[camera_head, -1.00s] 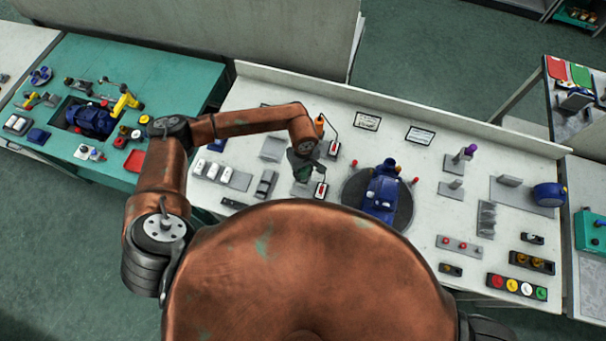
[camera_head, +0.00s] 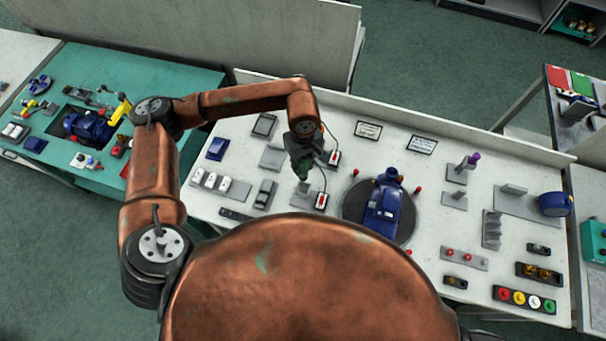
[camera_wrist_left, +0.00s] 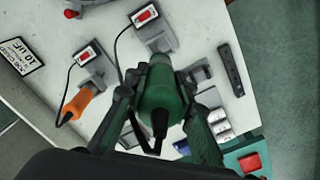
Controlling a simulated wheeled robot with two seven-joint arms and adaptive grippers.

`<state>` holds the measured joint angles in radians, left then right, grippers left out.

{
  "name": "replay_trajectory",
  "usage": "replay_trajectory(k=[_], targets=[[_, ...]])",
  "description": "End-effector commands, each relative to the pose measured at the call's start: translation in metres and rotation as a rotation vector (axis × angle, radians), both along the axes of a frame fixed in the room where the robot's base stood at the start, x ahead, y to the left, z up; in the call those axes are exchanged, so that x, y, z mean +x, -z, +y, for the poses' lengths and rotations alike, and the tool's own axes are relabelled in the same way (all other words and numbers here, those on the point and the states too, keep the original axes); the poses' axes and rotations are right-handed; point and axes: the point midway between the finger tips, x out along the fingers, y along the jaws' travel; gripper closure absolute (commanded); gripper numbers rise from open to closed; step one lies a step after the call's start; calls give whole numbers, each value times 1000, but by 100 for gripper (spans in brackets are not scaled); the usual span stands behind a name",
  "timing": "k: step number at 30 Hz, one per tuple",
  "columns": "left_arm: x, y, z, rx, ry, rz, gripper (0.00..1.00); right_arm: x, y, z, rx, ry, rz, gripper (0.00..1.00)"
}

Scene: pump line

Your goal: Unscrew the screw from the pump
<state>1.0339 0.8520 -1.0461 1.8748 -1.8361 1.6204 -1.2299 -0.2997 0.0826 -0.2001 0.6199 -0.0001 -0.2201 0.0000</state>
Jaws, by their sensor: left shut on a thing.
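The blue pump (camera_head: 382,208) sits on a dark round plate (camera_head: 407,232) on the white bench. Small red-topped pieces (camera_head: 418,190) stand beside the plate; I cannot tell which piece is the screw. My left gripper (camera_head: 303,167) is above the bench, left of the pump and apart from it. It is shut on a green power tool (camera_wrist_left: 160,92), with one finger on each side of the tool in the left wrist view. The tool's tip is hidden from the wrist view. My right gripper is not in view.
Grey holders (camera_head: 492,230), a coloured button strip (camera_head: 524,299) and label plates (camera_head: 422,145) surround the pump. A teal bench (camera_head: 150,85) stands at left.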

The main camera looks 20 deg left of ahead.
Motion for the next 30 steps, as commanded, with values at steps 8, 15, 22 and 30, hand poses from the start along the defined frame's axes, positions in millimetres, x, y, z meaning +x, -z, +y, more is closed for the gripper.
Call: replay_trajectory(k=[8, 15, 22, 30], targets=[[1, -45, 0, -1, -1, -2, 100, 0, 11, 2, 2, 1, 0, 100], [0, -62, 0, -1, 0, -1, 100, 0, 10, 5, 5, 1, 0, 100], [0, -76, 0, -1, 0, -1, 100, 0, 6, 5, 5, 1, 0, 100], [0, -91, -1, -2, -1, -2, 100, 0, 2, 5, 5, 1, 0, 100]])
